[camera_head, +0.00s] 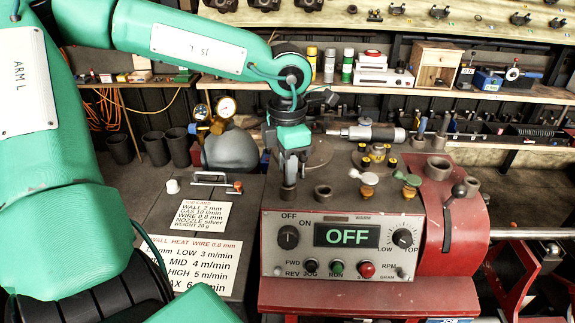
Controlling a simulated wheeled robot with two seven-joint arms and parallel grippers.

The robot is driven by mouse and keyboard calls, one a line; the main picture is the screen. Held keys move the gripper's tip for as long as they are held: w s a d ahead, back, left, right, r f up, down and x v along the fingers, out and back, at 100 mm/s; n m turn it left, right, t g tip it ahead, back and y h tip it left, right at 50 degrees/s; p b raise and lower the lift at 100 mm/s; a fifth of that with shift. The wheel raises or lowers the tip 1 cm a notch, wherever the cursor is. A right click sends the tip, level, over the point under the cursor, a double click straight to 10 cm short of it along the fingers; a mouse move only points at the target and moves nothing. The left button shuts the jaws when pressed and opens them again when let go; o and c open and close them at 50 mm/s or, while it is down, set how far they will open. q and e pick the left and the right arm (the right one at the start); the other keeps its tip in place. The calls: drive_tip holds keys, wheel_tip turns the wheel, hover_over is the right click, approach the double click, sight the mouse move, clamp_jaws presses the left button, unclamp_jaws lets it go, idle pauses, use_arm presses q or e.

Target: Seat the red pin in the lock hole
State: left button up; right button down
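My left gripper (290,178) points down over the top of the grey lathe headstock, at its left end. Its fingers are close together at a small brown collar (289,194); I cannot tell whether they touch it or hold something. A second brown collar (323,191) with an open top stands just right of it. I cannot make out the red pin for certain; it may be hidden at the fingers. I cannot tell which collar is the lock hole. My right gripper is out of view.
The control panel (347,236) reads OFF. A metal handle (209,178) and white cap (172,186) lie on the left bench.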

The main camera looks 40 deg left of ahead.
use_arm(q)
drive_tip(key=shift+o, duration=0.9)
drive_tip(key=shift+r, duration=0.2)
wheel_tip(320, 180, up, 12)
drive_tip(key=b, duration=0.2)
drive_tip(key=shift+b, duration=0.3)
drive_tip(key=shift+f, duration=0.1)
